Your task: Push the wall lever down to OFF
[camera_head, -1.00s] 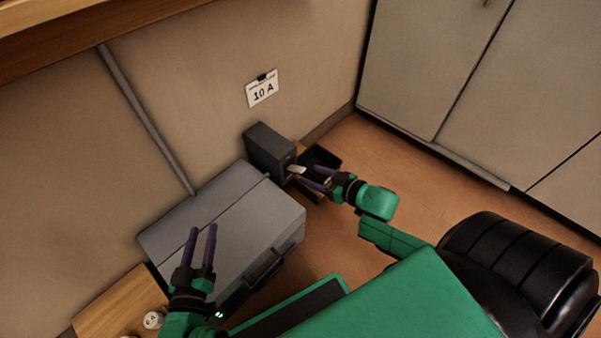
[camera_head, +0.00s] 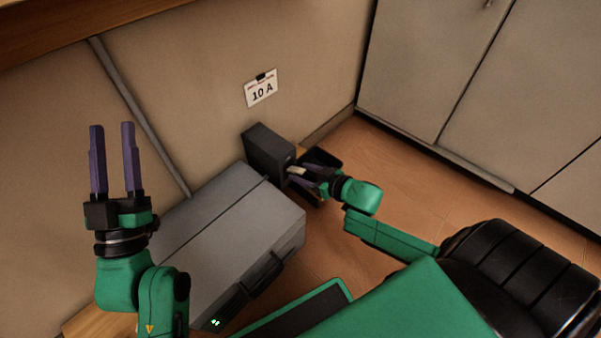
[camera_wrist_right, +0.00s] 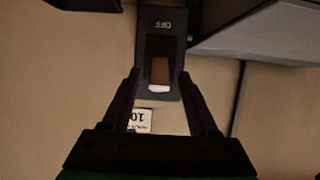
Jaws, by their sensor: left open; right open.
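A dark wall switch box (camera_head: 262,150) stands against the wall, with a pale lever (camera_head: 297,170) sticking out of its front. In the right wrist view the box (camera_wrist_right: 171,17) carries upside-down OFF lettering, and the lever's pale end (camera_wrist_right: 159,88) shows at the end of a slot. My right gripper (camera_head: 308,180) is open at the lever. In the right wrist view its fingers (camera_wrist_right: 158,74) stand on either side of the lever; I cannot tell whether they touch it. My left gripper (camera_head: 112,125) is open and empty, raised in front of the wall at the left.
A grey case (camera_head: 235,215) with a dark handle lies left of and below the switch box. A white 10 A card (camera_head: 261,90) hangs above the box.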

